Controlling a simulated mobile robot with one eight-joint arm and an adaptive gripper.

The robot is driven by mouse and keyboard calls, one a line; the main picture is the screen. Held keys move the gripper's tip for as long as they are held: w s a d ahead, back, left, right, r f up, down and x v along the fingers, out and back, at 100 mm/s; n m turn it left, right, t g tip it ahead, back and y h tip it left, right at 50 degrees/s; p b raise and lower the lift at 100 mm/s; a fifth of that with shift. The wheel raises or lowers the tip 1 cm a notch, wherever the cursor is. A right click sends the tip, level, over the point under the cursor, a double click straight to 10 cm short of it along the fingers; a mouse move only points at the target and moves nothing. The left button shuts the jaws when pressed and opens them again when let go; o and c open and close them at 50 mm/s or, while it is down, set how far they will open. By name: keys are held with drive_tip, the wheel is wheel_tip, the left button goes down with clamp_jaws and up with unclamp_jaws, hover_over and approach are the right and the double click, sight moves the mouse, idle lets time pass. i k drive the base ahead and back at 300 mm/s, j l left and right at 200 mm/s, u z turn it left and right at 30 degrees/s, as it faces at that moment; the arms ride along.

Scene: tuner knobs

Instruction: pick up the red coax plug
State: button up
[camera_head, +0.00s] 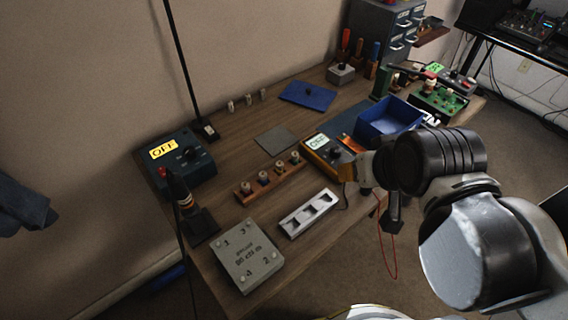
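I cannot make out a red coax plug for certain. A brown wooden strip (272,181) near the table's middle bears several small pale-topped pieces, too small to tell whether one is red. A silver block with dark slots (309,214) lies just in front of it.
A yellow multimeter (328,153) and a blue bin (388,121) stand near my arm. A grey numbered plate (246,256) lies at the front, and a blue box reading OFF (178,160) stands left. A red wire (387,262) hangs off the edge. Bare tabletop (228,146) shows behind the strip.

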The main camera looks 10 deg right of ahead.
sight(245, 186)
drive_tip(key=k+l, duration=0.7)
drive_tip(key=l, duration=0.25)
